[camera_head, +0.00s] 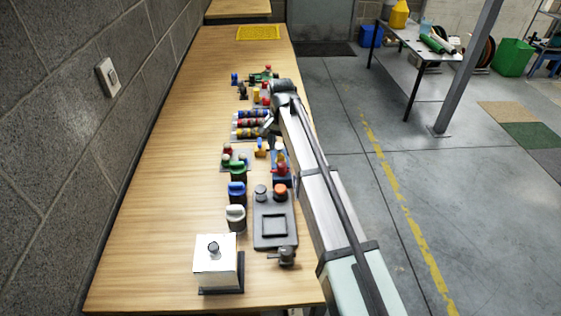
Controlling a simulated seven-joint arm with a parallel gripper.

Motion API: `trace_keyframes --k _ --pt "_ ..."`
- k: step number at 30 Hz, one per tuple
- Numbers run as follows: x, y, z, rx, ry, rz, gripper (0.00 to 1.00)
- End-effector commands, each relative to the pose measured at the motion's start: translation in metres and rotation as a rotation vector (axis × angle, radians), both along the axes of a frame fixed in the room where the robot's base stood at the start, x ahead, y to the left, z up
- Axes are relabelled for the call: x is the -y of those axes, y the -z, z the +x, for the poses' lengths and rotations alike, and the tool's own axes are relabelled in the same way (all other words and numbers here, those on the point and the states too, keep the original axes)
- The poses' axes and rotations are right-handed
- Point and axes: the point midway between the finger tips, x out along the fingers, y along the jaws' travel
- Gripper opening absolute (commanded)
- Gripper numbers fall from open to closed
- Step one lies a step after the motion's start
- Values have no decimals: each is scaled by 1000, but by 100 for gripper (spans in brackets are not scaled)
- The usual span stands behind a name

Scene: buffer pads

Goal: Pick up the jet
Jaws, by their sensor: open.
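My arm reaches from the lower right over the wooden table (175,190). My gripper (267,128) is small in this view, low over the table's right side, at the right end of a row of striped tubes (249,124). It is open, and I see nothing held in it. I cannot tell which thing is the jet: the small parts around the gripper are too small to name, and my arm hides some of them.
Nearer are green (237,170), blue (237,189) and white (236,217) round-topped parts, a grey panel (273,232) and a white box (215,257). Small coloured parts (265,76) stand beyond the gripper. The table's left side is clear beside the block wall (75,110).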

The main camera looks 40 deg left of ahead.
Motion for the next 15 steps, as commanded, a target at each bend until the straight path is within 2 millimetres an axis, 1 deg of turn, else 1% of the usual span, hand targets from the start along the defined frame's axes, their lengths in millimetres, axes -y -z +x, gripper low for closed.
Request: trace_keyframes --k 1,3,7,9,15 --pt "1 8 0 -2 0 -1 57" --pt "1 18 0 -1 0 -2 57" --pt "1 32 0 -1 0 -1 57" --pt "1 35 0 0 0 -1 57" --pt "1 34 0 0 0 0 56"
